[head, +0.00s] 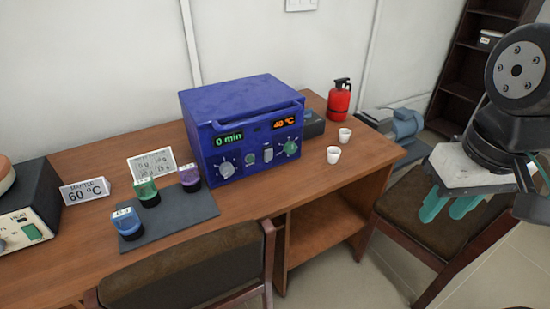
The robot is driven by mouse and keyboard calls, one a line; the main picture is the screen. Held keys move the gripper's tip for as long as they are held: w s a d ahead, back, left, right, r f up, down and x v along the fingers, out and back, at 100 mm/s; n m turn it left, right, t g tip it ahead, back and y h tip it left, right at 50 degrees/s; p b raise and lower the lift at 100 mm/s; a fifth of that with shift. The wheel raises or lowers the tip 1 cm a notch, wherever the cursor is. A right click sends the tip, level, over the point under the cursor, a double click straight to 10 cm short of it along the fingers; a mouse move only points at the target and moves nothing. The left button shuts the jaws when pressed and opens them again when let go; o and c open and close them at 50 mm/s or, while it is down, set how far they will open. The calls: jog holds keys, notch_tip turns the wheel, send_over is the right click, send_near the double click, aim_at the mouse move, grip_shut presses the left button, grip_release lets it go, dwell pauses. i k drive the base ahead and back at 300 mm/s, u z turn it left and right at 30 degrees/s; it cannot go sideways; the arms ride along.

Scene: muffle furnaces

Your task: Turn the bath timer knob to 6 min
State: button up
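The blue bath (243,123) stands on the wooden table in the middle of the head view, its front panel facing me. A green display (229,138) on its upper left reads 0 min. An orange display (285,122) on the right reads 40 °C. Below the 0 min display is a pale grey knob (227,169). A green knob (291,147) sits under the orange display. My gripper (450,207), with teal fingers, is at the right, well apart from the bath and above a chair. Its finger gap is unclear from this angle.
Several coloured-lid jars (147,191) stand on or beside a dark mat (175,222), left of the bath. Two white cups (333,155) and a red extinguisher (340,101) are on its right. A chair back (190,270) rises before the table's front edge.

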aim_at(226, 170)
jog(key=z, duration=0.2)
jog(key=i, duration=0.3)
jog(key=u, duration=1.05)
